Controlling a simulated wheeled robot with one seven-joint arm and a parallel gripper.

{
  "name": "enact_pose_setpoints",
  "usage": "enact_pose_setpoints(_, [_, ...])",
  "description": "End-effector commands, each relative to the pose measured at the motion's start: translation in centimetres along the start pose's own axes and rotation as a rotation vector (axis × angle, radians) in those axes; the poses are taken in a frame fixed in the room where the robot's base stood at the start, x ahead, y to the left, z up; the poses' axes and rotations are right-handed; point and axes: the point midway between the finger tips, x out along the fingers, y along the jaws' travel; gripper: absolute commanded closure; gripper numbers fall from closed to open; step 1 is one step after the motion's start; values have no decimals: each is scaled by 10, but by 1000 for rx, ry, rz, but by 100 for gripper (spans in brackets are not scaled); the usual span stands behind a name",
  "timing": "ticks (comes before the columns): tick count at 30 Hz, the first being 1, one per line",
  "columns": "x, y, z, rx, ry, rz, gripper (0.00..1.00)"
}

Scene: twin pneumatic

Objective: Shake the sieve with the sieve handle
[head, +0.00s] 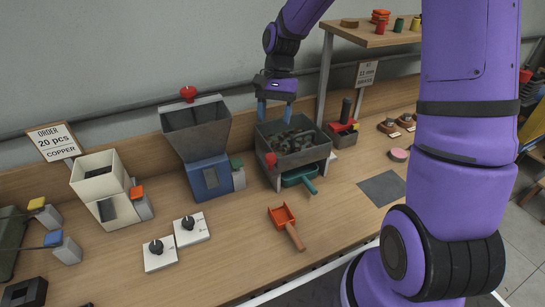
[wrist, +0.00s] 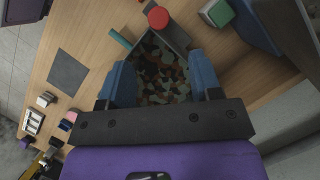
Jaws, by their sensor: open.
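The sieve (head: 308,157) is a grey box on a stand, filled with dark green and brown pieces. Its red handle knob (head: 270,160) is at the near left corner. In the wrist view the red knob (wrist: 158,17) is at the top, beyond my fingertips, and the pieces show between my fingers. My gripper (head: 276,112) is open and empty, pointing down over the back left part of the sieve, apart from the knob. The blue fingers also show in the wrist view (wrist: 161,80). The fingertips' exact height above the pieces cannot be told.
A teal tray (head: 300,177) sits under the sieve. A red scoop (head: 282,215) lies in front. A grey hopper (head: 197,130) on a blue base stands left, and a red-and-black device (head: 345,128) right. A shelf (head: 365,35) is at the back right.

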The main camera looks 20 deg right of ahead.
Motion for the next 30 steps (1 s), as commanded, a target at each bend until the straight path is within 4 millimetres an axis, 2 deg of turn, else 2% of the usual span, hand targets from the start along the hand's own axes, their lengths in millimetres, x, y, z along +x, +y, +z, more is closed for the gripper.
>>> enact_pose_setpoints(7, [0, 3, -4, 107, -10, -43, 42])
enact_pose_setpoints(11, [9, 3, -4, 111, -13, -43, 42])
enact_pose_setpoints(24, [81, 0, -2, 107, -14, -41, 42])
enact_pose_setpoints(30, [101, -1, -3, 108, -12, -42, 42])
